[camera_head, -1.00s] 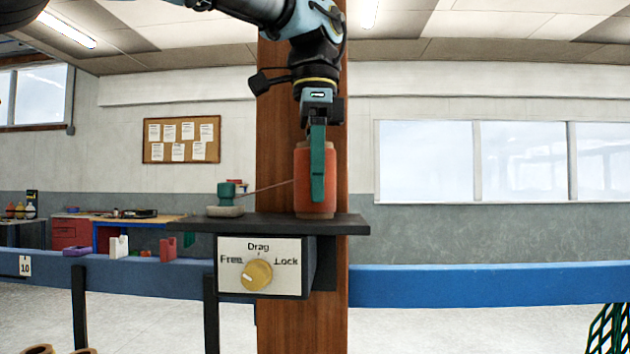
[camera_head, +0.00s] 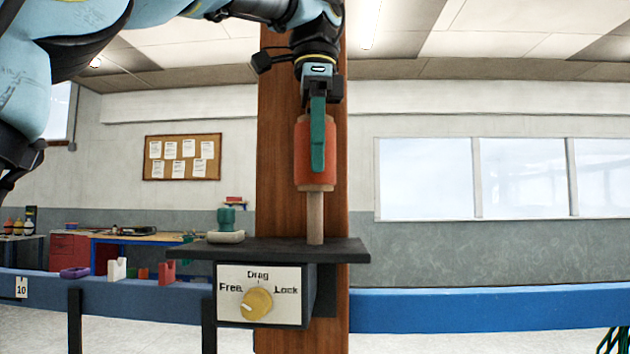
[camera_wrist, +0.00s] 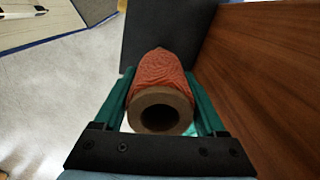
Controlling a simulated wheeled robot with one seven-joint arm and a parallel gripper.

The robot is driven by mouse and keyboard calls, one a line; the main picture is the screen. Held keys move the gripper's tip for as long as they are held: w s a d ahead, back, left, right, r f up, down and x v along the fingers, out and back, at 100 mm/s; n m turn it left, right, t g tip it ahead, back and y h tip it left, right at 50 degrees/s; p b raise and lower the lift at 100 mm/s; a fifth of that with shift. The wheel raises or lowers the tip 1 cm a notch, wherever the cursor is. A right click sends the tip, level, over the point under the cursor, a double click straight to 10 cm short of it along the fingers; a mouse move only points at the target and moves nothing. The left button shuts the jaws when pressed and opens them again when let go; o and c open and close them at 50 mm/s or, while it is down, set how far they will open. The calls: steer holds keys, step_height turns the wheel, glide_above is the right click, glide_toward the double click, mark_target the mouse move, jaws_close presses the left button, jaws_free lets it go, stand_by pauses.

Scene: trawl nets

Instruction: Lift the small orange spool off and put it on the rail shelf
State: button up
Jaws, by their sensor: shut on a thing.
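The orange spool (camera_head: 303,150) is held upright between the green fingers of my gripper (camera_head: 317,165), in front of the wooden post. Below it, a pale wooden peg (camera_head: 315,220) stands on the dark shelf (camera_head: 280,252). The spool's lower end is well above the shelf, and the peg's upper part is hidden by the spool. In the wrist view, a finger of my gripper (camera_wrist: 160,90) lies on each side of the spool (camera_wrist: 160,78), and its bore looks dark. A long blue rail (camera_head: 480,310) runs behind; I cannot tell whether it is the rail shelf.
A green piece on a pale base (camera_head: 225,238) stands at the shelf's left end. A dial box (camera_head: 258,295) marked Free, Drag and Lock hangs below. The wooden post (camera_head: 277,130) is close behind my gripper. Small purple, white and red things sit along the rail's left part.

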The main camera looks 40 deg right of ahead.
step_height(320, 180, up, 11)
steer(key=p, duration=0.8)
steer(key=shift+f, duration=0.15)
steer(key=shift+p, duration=0.45)
steer(key=shift+a, duration=0.1)
